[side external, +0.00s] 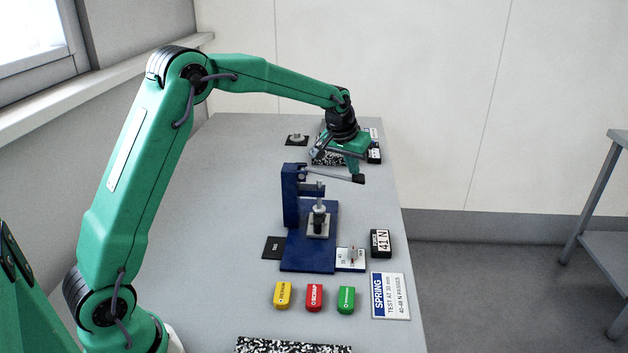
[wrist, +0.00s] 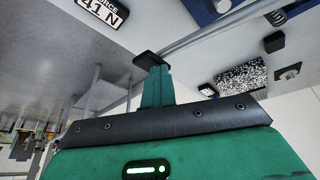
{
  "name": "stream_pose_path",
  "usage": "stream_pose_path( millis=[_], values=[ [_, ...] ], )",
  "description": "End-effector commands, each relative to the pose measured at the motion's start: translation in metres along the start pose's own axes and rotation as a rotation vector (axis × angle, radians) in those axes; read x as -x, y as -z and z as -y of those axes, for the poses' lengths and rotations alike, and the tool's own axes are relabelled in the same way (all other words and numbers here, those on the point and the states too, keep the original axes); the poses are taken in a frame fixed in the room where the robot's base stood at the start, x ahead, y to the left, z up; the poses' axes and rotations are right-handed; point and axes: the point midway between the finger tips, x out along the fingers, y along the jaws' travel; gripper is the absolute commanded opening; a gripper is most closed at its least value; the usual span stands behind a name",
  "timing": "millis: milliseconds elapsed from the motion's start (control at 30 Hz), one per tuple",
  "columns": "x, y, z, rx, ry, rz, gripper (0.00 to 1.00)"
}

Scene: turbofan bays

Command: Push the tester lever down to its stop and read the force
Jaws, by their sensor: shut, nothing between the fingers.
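The blue tester (side external: 290,205) stands mid-table. Its grey lever (side external: 335,174) runs right from the column, nearly level with a slight downward slope, to a black end grip (side external: 359,179). My gripper (side external: 355,171) is shut and empty, its fingertips at the top of that grip, seemingly touching it. In the wrist view the closed fingers (wrist: 156,82) meet the black grip (wrist: 148,59). A metal plunger (side external: 319,200) stands over a small pale plate under the lever; I cannot make out the spring. The force display (side external: 381,243) reads 41 N, also legible in the wrist view (wrist: 103,13).
A card (side external: 391,296) reads spring test at 30 mm, 40-48 N passes. Yellow (side external: 283,295), red (side external: 314,297) and green (side external: 346,300) blocks stand in front of the tester. A small white scale plate (side external: 343,264) is at its base. Speckled pads lie front and back.

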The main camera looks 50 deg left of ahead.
Motion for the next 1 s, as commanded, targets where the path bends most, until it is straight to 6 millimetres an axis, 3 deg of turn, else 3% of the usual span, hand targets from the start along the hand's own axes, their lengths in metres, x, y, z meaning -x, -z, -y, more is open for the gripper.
stream_pose_path(
  millis=[1000],
  values=[
    [0.053, 0.021, -0.003, 0.0, 0.0, 0.003, 0.0]
  ],
)
